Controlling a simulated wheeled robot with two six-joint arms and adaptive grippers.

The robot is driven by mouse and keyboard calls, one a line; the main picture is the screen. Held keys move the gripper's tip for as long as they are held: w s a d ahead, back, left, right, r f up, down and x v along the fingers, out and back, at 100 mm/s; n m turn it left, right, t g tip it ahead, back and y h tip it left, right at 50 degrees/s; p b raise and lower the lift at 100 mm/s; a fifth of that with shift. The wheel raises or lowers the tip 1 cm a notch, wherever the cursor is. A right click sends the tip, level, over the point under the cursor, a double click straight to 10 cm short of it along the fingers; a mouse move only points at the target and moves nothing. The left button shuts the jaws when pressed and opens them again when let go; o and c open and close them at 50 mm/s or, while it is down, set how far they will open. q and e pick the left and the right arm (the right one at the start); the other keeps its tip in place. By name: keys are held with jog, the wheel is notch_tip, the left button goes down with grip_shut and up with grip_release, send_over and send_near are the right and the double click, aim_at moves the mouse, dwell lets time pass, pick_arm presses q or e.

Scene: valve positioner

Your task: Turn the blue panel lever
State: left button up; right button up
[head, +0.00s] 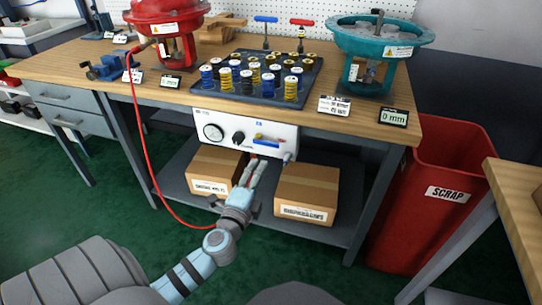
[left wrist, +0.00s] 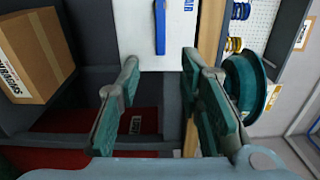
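The blue panel lever (head: 268,142) is on the white front panel (head: 213,115), which hangs under the bench top, right of a gauge and a black knob. My left gripper (head: 257,168) is just below the lever, fingers pointing up at the panel. In the left wrist view the lever (left wrist: 160,27) is a straight blue bar, in line with the gap between the fingers and beyond their tips. The left gripper (left wrist: 160,65) is open and empty there, with no visible contact. My right gripper is in neither view.
Two cardboard boxes (head: 306,194) stand on the shelf below the panel. A red hose (head: 148,180) loops from the red actuator (head: 170,18) down behind my left arm. A tray of springs (head: 300,92) and a teal actuator (head: 376,42) are on the bench. A red scrap bin (head: 425,210) stands right.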

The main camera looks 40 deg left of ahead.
aim_at(271, 146)
pick_arm(q)
jog(key=b+x, duration=0.1)
jog(key=x, duration=1.1)
jog(key=shift+a, duration=0.1)
jog(key=shift+w+a+r, duration=0.1)
jog(key=shift+w+a, duration=0.05)
jog(key=shift+w, duration=0.25)
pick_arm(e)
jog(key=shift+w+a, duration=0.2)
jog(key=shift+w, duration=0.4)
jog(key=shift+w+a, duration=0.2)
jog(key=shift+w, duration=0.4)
pick_arm(q)
grip_shut()
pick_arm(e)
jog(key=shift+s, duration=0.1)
